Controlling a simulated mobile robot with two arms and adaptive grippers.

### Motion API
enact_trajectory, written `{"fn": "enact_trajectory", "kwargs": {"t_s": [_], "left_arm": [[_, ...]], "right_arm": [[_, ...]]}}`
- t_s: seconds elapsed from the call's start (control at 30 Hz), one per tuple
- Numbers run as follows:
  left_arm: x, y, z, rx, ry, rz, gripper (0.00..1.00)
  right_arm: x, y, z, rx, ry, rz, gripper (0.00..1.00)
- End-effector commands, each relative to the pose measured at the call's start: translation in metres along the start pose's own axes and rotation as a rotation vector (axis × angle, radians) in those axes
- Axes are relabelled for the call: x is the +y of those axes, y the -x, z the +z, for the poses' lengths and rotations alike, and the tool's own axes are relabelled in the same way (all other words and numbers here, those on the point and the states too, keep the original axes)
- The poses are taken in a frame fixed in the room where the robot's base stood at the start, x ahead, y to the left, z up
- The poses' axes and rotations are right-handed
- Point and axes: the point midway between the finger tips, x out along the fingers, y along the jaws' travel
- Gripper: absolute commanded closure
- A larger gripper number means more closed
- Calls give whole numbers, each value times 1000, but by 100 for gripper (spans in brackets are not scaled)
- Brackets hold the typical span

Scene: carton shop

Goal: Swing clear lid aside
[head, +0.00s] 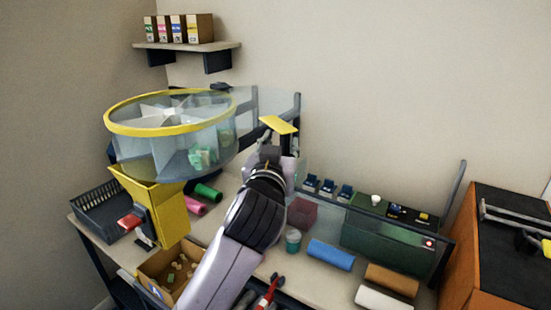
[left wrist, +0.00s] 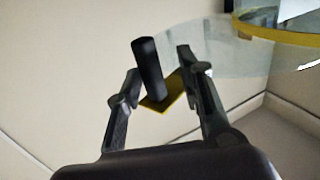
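The clear lid (head: 288,103) is a see-through sheet at the right of the yellow-rimmed clear drum (head: 117,127). In the left wrist view the lid (left wrist: 215,45) reaches toward the drum's yellow rim (left wrist: 290,34); whether they overlap is unclear. The lid carries a yellow plate (head: 279,125) with an upright black handle (left wrist: 150,68). My left gripper (left wrist: 159,62) is open, its fingers on either side of the handle with gaps visible. In the head view my left gripper (head: 268,146) is just below the yellow plate. My right gripper is not in view.
A yellow chute (head: 170,210) hangs under the drum above a carton (head: 152,267) of small pieces. A black basket (head: 98,211) stands at left. A green machine (head: 385,245) and coloured rolls, one blue (head: 330,255), are at right. A wall shelf (head: 185,46) holds boxes.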

Motion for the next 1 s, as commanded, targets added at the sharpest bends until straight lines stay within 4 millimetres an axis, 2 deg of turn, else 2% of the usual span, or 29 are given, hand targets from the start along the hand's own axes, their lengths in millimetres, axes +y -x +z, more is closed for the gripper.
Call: {"fn": "enact_trajectory", "kwargs": {"t_s": [0.3, 0.5, 0.7, 1.0], "left_arm": [[0, 64, 0, 1, 3, 3, 65], [0, 97, 0, 0, 2, 2, 65], [0, 109, 0, 0, 1, 1, 65], [-1, 109, 2, -3, 1, 0, 65]], "right_arm": [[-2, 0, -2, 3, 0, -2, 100], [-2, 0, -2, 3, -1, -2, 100], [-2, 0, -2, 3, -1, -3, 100], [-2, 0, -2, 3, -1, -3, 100]]}}
